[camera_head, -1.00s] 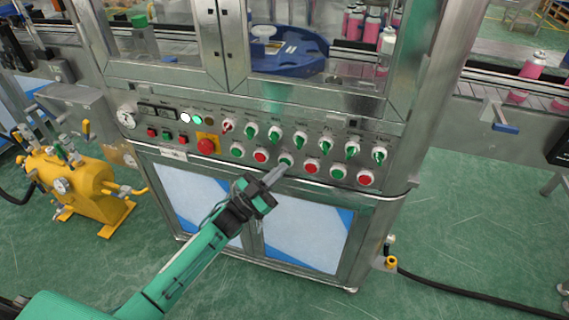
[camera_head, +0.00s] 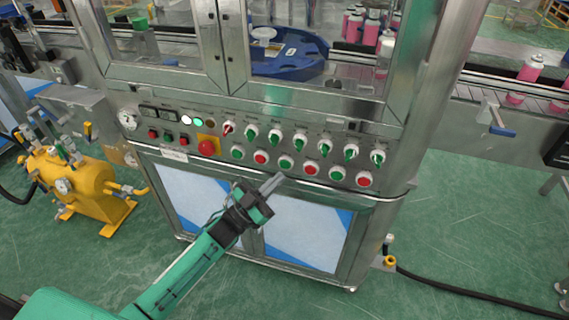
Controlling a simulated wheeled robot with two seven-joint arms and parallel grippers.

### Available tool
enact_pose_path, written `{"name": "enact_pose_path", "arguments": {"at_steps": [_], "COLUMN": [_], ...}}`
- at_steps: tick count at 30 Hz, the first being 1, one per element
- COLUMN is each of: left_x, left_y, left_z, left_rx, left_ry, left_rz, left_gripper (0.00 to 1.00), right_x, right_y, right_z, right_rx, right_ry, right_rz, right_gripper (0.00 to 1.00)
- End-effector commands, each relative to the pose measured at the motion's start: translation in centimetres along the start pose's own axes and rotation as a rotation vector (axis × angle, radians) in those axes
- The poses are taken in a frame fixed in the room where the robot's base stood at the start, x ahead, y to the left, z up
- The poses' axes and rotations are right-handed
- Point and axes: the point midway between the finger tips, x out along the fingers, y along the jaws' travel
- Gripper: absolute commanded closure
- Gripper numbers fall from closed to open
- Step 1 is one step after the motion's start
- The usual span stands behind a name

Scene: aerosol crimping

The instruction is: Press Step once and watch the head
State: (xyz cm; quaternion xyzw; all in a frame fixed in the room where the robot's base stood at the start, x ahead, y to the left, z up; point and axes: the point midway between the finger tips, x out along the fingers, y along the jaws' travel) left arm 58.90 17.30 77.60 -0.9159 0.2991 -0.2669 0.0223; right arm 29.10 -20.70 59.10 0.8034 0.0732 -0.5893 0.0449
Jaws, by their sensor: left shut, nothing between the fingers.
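The control panel (camera_head: 220,152) runs across the front of the steel machine, with a row of green and red push buttons along its lower edge. The button labels are too small to read, so I cannot tell which is Step. A green button (camera_head: 286,162) sits just above and right of my left gripper (camera_head: 273,183). The left gripper is shut and empty, its fingertips a little below the button row and apart from it in the picture. Behind the window, a blue round head or turntable (camera_head: 290,55) with a white piece on it shows. My right gripper is out of view.
A red emergency button (camera_head: 206,147) on a yellow plate and a row of selector switches (camera_head: 300,140) are close by. A yellow tank (camera_head: 75,185) stands at left. Pink cans (camera_head: 530,68) stand on the conveyor at right. The green floor in front is open.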

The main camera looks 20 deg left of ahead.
Motion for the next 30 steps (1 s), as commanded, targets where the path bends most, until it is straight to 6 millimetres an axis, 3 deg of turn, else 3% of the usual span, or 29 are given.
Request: {"name": "enact_pose_path", "arguments": {"at_steps": [12, 30], "left_x": [-2.4, -2.5], "left_y": [1.7, 1.8], "left_z": [-1.9, -1.8], "left_rx": [0.001, 0.001], "left_ry": [-0.001, 0.000], "left_rz": [0.000, 0.000], "left_gripper": [1.00, 1.00], "right_x": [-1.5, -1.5], "right_y": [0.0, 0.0], "right_z": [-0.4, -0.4], "right_rx": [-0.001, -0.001], "right_ry": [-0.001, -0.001], "right_rz": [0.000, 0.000], "right_gripper": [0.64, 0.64]}}
